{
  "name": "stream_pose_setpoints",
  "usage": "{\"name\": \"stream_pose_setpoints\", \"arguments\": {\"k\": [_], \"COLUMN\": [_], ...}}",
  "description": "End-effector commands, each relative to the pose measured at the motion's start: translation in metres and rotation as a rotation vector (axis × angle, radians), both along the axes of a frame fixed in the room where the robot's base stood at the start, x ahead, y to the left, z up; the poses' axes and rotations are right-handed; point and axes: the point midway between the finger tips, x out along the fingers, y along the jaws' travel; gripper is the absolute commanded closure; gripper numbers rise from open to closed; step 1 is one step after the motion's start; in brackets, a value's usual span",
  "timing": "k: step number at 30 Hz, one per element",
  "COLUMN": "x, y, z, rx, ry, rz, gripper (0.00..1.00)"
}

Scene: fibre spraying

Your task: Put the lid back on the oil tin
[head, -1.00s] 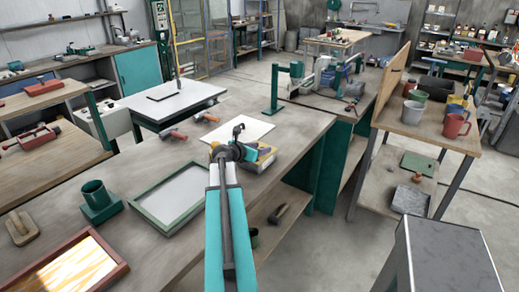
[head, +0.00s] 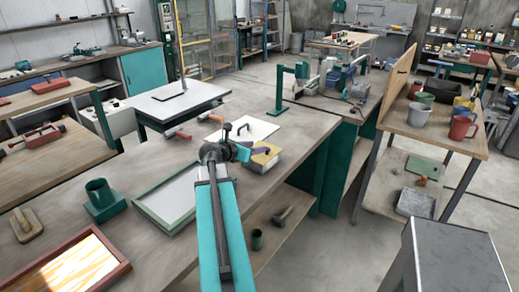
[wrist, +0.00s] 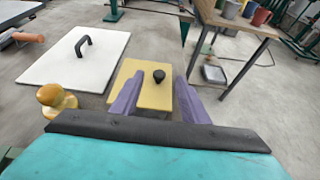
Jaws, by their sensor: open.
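A flat yellow square with a black knob (wrist: 158,76), which looks like a lid, lies on the bench in the wrist view. I cannot tell whether the two are joined. My gripper (wrist: 160,76) is open, its two purple fingers apart on the left and right of the yellow square. Nothing shows gripped. In the head view my gripper (head: 246,147) hangs just left of the yellow top, partly hiding it.
A white board with a black handle (wrist: 75,62) lies left of the yellow square. A brass-coloured knob (wrist: 57,101) stands close to my wrist. A green cylinder on a square base (head: 97,195) and a green-framed tray (head: 168,198) stand nearer on the bench. The bench's right edge is close.

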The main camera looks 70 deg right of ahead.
Motion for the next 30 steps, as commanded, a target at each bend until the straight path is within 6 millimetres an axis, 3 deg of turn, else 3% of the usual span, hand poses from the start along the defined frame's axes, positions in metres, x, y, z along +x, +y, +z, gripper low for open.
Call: {"name": "stream_pose_setpoints", "arguments": {"k": [3,9,30], "x": [0.004,0.009,0.010], "y": [0.018,0.035,0.039], "z": [0.006,0.014,0.016], "rx": [-0.001,0.000,0.001], "ry": [-0.001,0.000,0.000], "rz": [0.001,0.001,0.000], "gripper": [0.59,0.59,0.59]}}
